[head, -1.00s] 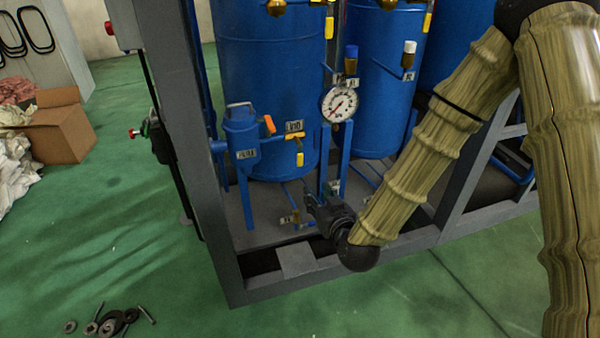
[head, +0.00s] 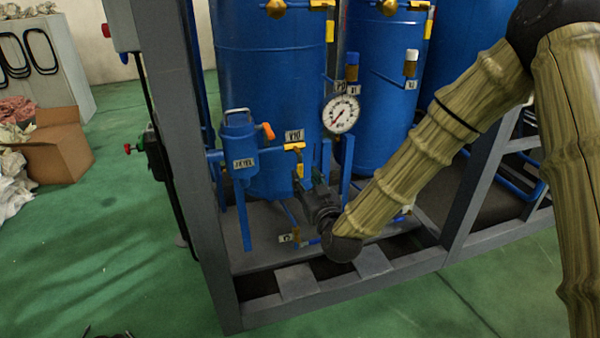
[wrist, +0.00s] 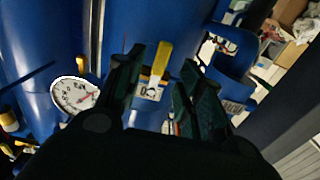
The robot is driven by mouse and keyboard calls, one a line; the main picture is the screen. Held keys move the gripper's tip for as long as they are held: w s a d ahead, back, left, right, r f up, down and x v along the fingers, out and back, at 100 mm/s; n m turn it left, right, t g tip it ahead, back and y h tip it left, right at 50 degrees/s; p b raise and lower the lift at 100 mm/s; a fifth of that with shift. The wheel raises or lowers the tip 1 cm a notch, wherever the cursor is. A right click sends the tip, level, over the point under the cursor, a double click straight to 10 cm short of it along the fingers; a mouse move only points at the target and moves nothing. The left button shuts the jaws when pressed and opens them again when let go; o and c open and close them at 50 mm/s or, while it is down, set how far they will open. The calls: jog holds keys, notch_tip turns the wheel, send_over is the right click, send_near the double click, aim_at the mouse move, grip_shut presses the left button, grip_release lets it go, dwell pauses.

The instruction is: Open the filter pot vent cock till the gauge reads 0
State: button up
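The small blue filter pot (head: 240,146) stands at the rack's left front, with a wire handle on top and an orange lever (head: 268,131) at its side. To its right is a brass cock with a yellow handle (head: 299,168) below a label plate; I cannot tell for certain which cock is the vent. My gripper (head: 312,184) is just below that cock. In the wrist view my gripper (wrist: 164,58) is open, and the yellow handle (wrist: 161,60) shows between its fingers, contact unclear. The gauge (head: 341,114) has a red needle pointing lower left; its digits are unreadable.
Large blue tanks (head: 268,75) stand behind. A grey frame post (head: 180,130) is left of the pot, and low pipes with another tagged cock (head: 288,238) lie near the rack floor. A cardboard box (head: 55,150) is on the green floor at left.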

aim_at(300, 170)
jog(key=shift+b+x, duration=0.45)
jog(key=shift+x, duration=2.4)
grip_shut()
